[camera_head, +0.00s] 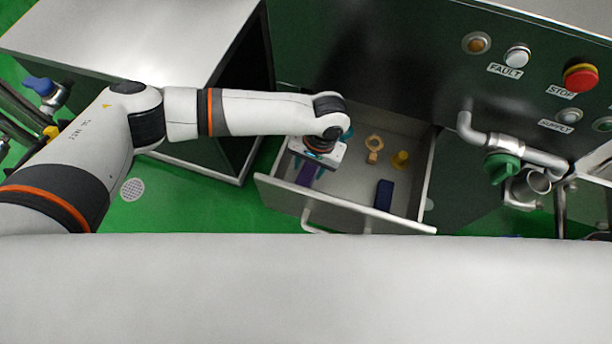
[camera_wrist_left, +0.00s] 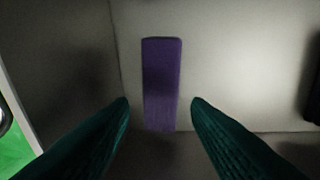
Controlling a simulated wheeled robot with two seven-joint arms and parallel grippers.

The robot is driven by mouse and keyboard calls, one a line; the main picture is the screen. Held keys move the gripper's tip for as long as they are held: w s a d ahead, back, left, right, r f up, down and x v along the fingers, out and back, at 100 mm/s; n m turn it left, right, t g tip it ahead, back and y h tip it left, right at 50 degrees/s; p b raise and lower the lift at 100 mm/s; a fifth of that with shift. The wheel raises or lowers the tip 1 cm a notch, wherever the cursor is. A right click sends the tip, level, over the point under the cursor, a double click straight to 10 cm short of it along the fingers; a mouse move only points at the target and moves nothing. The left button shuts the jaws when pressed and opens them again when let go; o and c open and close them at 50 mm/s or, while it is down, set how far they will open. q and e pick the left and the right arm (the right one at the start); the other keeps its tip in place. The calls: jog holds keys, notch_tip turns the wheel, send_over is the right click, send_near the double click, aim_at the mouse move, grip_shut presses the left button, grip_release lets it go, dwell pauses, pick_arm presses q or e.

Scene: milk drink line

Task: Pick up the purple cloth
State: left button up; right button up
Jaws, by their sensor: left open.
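The purple cloth (camera_wrist_left: 161,84) lies as a narrow strip on the drawer's floor in the left wrist view. In the head view a part of the cloth (camera_head: 305,174) shows below my left gripper, and the rest is hidden under it. My left gripper (camera_head: 307,168) points down into the open drawer (camera_head: 345,203) at its left side. In the left wrist view the two green fingers (camera_wrist_left: 160,104) are apart, one on each side of the cloth's near part. No contact with the cloth shows. My right gripper is not in view.
The drawer also holds a dark blue block (camera_head: 384,195), a yellow piece (camera_head: 400,160) and a wooden piece with a ring (camera_head: 374,148). The drawer's walls stand close around my left gripper. A green-handled valve (camera_head: 502,168) is at the right.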

aim_at(307, 175)
pick_arm(q)
jog(key=f, duration=0.5)
jog(key=shift+w+a+f+b, duration=0.15)
jog(key=shift+a+f+b, duration=0.1)
jog(key=shift+f+b, duration=0.05)
jog(key=shift+c, duration=0.4)
jog(key=c, duration=0.5)
